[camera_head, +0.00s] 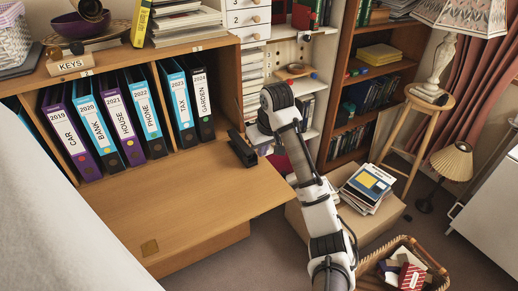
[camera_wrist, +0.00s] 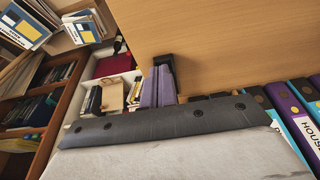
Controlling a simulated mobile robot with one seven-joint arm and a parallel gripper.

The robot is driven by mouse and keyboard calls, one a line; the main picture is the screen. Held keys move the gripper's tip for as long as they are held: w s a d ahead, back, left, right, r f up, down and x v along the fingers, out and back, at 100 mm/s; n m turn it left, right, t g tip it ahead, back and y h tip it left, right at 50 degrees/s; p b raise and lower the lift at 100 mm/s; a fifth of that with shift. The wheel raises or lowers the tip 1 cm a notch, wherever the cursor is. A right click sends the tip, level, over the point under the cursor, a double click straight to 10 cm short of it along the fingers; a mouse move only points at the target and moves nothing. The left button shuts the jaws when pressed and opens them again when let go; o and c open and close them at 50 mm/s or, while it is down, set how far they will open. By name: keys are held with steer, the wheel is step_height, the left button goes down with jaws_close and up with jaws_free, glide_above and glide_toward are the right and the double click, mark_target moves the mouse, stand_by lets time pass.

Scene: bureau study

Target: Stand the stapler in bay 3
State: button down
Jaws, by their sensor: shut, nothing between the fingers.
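The stapler (camera_head: 242,148) is black and sits at the right end of the bureau's wooden flap, just in front of the binder compartments. In the wrist view a black shape (camera_wrist: 166,62), which looks like the stapler, is right beyond the fingertips. I cannot tell whether they touch. My gripper (camera_wrist: 163,84) shows there as two purplish fingers close together, shut and empty. In the head view my arm's end is right of the stapler and the fingers are hidden. The compartment with the TAX and GARDEN binders (camera_head: 202,103) has a gap at its right.
Several binders (camera_head: 105,125) fill the compartment to the left. The flap (camera_head: 170,205) is largely bare. A box with books (camera_head: 366,185) and a wicker basket (camera_head: 437,270) stand on the floor at right. Shelves (camera_head: 385,85) stand behind my arm.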

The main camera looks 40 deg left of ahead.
mark_target(251, 162)
steer(key=x, duration=0.7)
steer(key=shift+a+f+p, duration=0.1)
steer(key=shift+f+p, duration=0.15)
steer(key=shift+p, duration=0.05)
steer(key=a, duration=0.1)
steer(key=w+a+p, duration=0.1)
steer(key=a, duration=0.1)
steer(key=shift+w+f, duration=0.1)
steer(key=shift+f, duration=0.05)
steer(key=shift+w+a+f, duration=0.15)
steer(key=shift+w+a, duration=0.05)
steer(key=shift+a, duration=0.25)
